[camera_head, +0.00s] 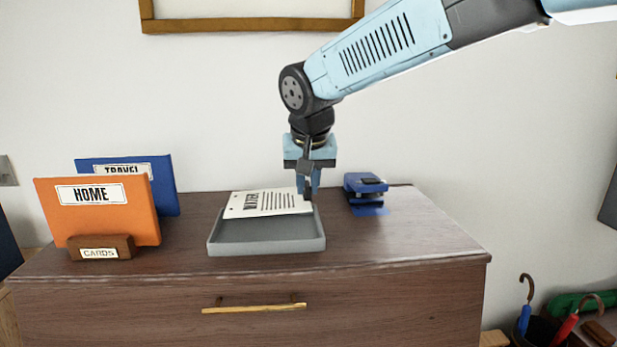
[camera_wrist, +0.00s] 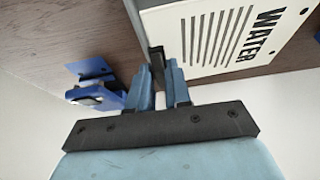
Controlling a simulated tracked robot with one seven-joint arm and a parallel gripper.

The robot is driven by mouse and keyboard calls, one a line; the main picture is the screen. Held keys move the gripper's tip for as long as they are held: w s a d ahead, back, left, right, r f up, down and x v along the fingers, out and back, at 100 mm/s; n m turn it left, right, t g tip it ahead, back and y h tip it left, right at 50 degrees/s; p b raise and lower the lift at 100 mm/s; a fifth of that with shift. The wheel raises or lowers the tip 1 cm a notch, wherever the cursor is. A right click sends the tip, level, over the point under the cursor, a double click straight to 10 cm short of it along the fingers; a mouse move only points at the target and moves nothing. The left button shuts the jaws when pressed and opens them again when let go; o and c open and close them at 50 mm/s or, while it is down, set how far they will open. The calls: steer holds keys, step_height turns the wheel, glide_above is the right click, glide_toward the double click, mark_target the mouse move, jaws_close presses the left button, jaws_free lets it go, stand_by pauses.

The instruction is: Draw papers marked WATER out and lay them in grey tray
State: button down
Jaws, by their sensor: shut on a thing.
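A white paper (camera_head: 268,203) marked WATER, with printed lines, is over the back part of the grey tray (camera_head: 266,247). I cannot tell whether it touches the tray. My gripper (camera_head: 308,192) points down and is shut on the paper's right edge, above the tray's back right corner. In the wrist view the fingers (camera_wrist: 160,78) meet the edge of the same paper (camera_wrist: 222,40), which shows its WATER print and punched holes.
A blue hole punch (camera_head: 364,187) sits right of my gripper. The right of the wooden top (camera_head: 430,235) is clear.

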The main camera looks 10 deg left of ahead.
steer(key=shift+s+a+f, duration=0.15)
steer(key=shift+f, duration=3.4)
steer(key=c, duration=1)
jaws_free()
steer(key=shift+r, duration=4.05)
